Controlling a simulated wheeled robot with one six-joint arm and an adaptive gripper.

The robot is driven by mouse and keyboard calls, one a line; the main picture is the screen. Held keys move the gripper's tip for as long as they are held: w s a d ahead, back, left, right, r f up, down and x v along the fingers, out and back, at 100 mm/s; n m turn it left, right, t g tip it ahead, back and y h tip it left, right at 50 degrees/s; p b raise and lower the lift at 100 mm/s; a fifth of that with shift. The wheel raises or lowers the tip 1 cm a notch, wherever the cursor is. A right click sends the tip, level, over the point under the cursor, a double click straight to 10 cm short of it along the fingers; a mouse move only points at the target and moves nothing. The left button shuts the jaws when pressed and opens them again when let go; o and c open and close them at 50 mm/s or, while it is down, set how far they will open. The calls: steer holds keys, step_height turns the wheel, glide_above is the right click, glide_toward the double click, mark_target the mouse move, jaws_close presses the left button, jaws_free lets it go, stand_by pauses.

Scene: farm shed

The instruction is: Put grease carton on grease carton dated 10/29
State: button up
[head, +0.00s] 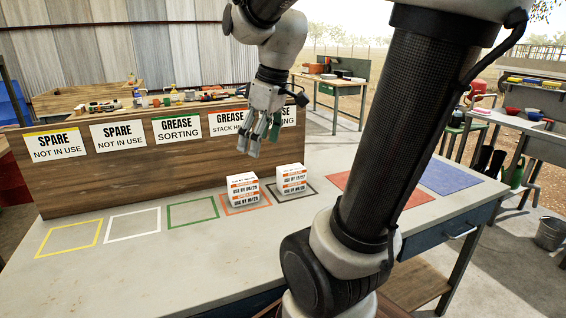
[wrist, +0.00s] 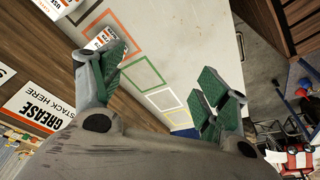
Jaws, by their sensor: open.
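Two white grease cartons with orange bands and dark "USE BY" print stand on the table. One carton (head: 244,190) is in the orange outlined square, the other (head: 291,179) in the dark outlined square to its right. Their dates are too small to read surely. My gripper (head: 262,138) hangs open and empty above and behind the cartons, near the sign board. In the wrist view, my gripper (wrist: 163,88) has its green-padded fingers wide apart. One carton (wrist: 103,39) is partly hidden behind the left finger; another (wrist: 57,7) is cut off at the top left.
A wooden board (head: 120,190) with SPARE and GREASE signs runs along the table's back. Green (head: 192,212), white (head: 132,225) and yellow (head: 69,238) outlined squares are empty. Red (head: 382,189) and blue (head: 436,172) mats lie bare at right. My arm crosses in front.

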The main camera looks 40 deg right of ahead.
steer(key=s+a+f+m+t+h, duration=0.1)
steer(key=s+m, duration=0.4)
steer(key=s, duration=0.5)
steer(key=shift+f+t, duration=0.3)
steer(key=shift+f, duration=0.2)
steer(key=shift+s+a, duration=0.1)
steer(key=shift+s, duration=0.05)
